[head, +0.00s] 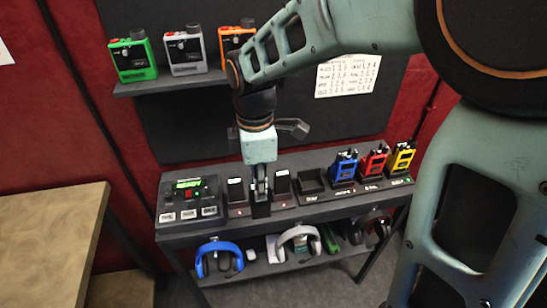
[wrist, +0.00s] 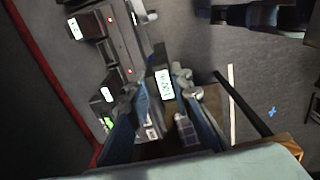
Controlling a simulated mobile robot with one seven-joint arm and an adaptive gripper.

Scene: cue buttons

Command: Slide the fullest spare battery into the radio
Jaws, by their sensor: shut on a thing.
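My gripper (head: 261,184) points down over the console table and is shut on a dark battery (head: 261,209). In the wrist view the held battery's white label (wrist: 163,84) shows between the fingers. I cannot tell whether its lower end touches the charger. Two other dark batteries with white labels stand upright on either side, a left one (head: 236,191) and a right one (head: 282,182). The labels are too small to read for charge. Blue (head: 343,167), red (head: 373,163) and yellow (head: 401,158) handheld units stand at the right; I cannot tell which thing is the radio.
A black box with a green display (head: 188,195) sits at the left end. An empty dark tray (head: 312,184) lies right of the batteries. Green (head: 132,58), grey (head: 185,52) and orange units stand on the upper shelf. Headphones (head: 219,258) lie below.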

